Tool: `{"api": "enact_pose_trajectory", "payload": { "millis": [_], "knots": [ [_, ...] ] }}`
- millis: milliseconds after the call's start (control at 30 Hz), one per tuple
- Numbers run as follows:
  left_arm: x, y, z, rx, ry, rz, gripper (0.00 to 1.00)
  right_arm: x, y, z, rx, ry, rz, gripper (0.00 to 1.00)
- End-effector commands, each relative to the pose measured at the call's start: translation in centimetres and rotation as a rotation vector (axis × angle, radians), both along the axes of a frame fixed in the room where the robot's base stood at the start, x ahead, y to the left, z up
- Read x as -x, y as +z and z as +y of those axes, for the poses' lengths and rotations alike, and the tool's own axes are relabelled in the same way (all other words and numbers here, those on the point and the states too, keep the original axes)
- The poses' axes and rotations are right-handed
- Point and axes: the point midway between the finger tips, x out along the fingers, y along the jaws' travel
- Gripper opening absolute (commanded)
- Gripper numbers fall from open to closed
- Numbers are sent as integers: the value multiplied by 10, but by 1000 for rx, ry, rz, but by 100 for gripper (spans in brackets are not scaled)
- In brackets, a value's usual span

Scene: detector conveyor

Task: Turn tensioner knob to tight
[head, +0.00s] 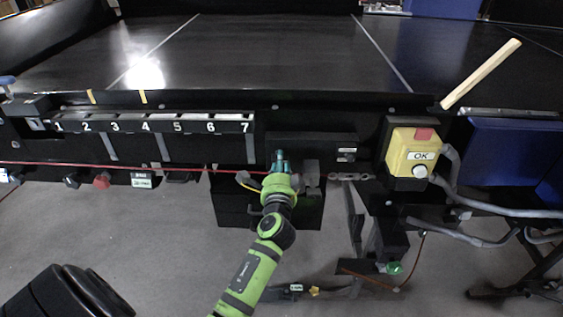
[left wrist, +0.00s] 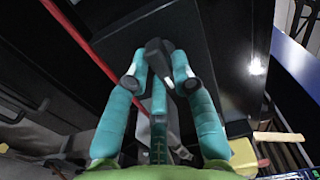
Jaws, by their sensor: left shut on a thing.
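In the head view the gripper covers the knob. A red cord (head: 130,165) runs along the conveyor front behind the gripper, and also shows in the left wrist view (left wrist: 88,50). My right gripper is not in view.
Right of the gripper are a metal turnbuckle (head: 350,177) and a yellow control box (head: 412,152) marked OK with grey conduits. A numbered strip (head: 150,123) runs along the left. The floor in front is mostly free.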

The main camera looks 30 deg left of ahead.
Motion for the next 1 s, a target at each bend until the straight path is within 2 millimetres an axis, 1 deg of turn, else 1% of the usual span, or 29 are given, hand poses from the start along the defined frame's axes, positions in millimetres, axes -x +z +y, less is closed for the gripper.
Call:
{"api": "enact_pose_trajectory", "payload": {
  "millis": [33,300,667,700,733,767,1000],
  "knots": [
    [0,7,5,-23,8,-2,0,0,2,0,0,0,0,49],
    [0,8,5,-62,9,20,0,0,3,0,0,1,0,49],
    [0,9,6,-67,10,20,0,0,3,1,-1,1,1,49],
    [0,9,6,-68,10,20,33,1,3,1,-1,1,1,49],
    [0,9,6,-68,10,20,45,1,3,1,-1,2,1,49],
    [0,9,6,-68,10,20,49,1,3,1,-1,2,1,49],
    [0,5,3,-60,5,24,49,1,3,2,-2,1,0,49]
  ]
}}
